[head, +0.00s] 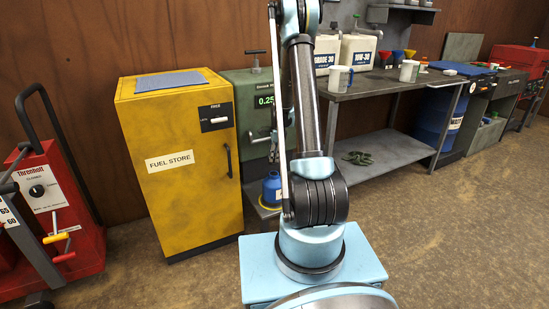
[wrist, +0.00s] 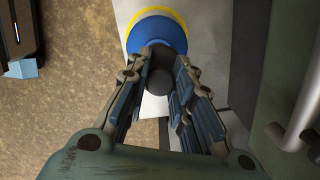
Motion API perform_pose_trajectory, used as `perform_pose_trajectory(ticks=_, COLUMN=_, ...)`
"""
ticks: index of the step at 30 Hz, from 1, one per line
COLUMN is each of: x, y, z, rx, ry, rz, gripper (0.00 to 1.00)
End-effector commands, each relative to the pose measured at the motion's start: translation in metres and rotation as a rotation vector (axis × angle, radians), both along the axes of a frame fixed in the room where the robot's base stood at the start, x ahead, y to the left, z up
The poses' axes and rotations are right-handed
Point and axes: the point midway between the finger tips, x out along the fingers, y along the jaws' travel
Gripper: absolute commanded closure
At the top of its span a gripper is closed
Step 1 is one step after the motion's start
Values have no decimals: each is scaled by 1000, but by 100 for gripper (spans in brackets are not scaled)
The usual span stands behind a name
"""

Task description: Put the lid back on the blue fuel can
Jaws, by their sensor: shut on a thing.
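The blue fuel can (head: 272,190) stands low in front of the green machine, partly hidden by my arm in the head view. In the wrist view the blue can (wrist: 157,36), with a yellow band at its edge, lies just beyond my fingertips. My gripper (wrist: 160,72) is shut on a dark round piece (wrist: 159,82), which looks like the lid. The fingers overlap the can's near side in the picture. I cannot tell whether the lid touches the can. The can's opening is hidden behind the fingers. My gripper is hidden in the head view.
A yellow fuel store cabinet (head: 180,165) stands left of the can. The green machine (head: 250,95) with a display stands behind it. A grey pipe handle (wrist: 300,128) is at right in the wrist view. A workbench (head: 385,84) runs to the right.

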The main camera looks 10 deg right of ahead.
Motion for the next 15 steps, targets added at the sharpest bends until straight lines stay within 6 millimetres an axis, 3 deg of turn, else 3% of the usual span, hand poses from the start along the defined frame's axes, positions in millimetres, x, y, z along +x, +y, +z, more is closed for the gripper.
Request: perform_pose_trajectory(ticks=15, x=1, y=-1, z=-35, rx=0, ry=0, rz=-3, gripper=98)
